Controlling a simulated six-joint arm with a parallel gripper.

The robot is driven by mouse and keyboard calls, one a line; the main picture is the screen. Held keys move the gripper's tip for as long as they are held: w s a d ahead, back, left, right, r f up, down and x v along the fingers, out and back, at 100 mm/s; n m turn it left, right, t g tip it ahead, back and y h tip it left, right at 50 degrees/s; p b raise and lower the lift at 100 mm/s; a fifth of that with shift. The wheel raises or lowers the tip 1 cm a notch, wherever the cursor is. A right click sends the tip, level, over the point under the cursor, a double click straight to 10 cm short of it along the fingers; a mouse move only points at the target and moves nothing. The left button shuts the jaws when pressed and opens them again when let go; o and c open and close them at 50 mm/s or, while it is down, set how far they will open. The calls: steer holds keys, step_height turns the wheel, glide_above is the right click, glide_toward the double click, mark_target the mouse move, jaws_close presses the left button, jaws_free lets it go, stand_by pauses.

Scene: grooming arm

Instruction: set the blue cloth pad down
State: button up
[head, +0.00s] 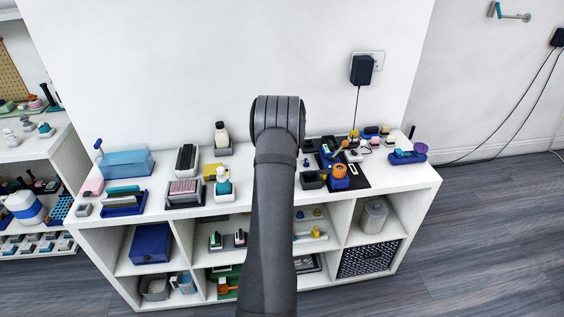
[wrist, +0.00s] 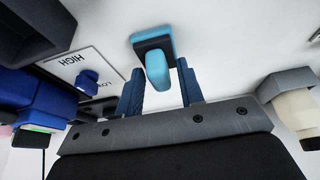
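My gripper (wrist: 160,68) shows in the wrist view with two dark blue fingers standing apart, so it is open. A light blue rounded pad-like piece (wrist: 157,70) shows between the fingertips, with gaps visible on both sides. It rests against or stands in a dark-topped light blue base (wrist: 151,38) on the white surface. I cannot tell for sure that this piece is the blue cloth pad. In the head view my arm hides the gripper and this spot.
In the wrist view, a HIGH/LOW panel (wrist: 88,70) and blue device (wrist: 35,100) lie left, and a cream bottle (wrist: 297,108) in a grey base right. In the head view, the white shelf top (head: 335,205) is crowded, with bare strips along its front.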

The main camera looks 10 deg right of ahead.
steer(key=shift+r, duration=0.1)
steer(key=v, duration=1.2)
steer(key=x, duration=1.2)
steer(key=shift+f, duration=0.2)
steer(key=shift+r, duration=1.25)
steer(key=shift+f, duration=0.1)
